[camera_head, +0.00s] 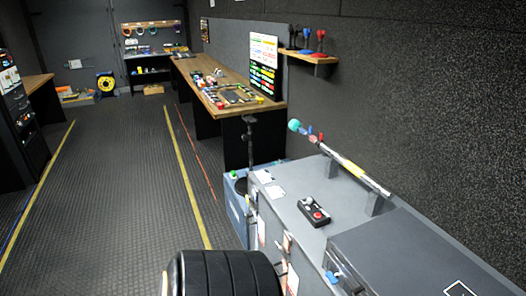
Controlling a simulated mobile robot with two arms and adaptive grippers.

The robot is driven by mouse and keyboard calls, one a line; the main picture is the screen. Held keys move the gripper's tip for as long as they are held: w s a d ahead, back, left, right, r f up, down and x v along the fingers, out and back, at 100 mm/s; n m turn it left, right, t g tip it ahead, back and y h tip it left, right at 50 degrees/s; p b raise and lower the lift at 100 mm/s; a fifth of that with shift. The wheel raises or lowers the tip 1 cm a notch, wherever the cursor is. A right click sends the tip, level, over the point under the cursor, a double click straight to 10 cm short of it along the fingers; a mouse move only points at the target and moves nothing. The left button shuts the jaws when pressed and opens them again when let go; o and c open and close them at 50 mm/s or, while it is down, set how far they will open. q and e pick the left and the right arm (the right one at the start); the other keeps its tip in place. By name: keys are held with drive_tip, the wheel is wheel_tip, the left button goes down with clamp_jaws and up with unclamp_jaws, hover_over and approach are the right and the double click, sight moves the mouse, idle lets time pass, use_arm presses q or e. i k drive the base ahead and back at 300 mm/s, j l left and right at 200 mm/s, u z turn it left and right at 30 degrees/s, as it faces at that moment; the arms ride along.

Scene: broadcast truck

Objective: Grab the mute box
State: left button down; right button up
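A small black box with a red button and a pale knob, which looks like the mute box (314,211), lies on the grey top of a cabinet (283,208) right of centre. It lies flat, with clear surface around it. Neither of my grippers shows in the head view, so their state is hidden.
A pole with a teal tip (345,165) rests on brackets behind the box. A raised grey case (415,255) stands to its right. A dark ribbed round object (228,275) is at the bottom edge. A long workbench (205,78) runs behind; the floor at left is open.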

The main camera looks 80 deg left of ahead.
sight(309, 211)
drive_tip(key=u, duration=1.95)
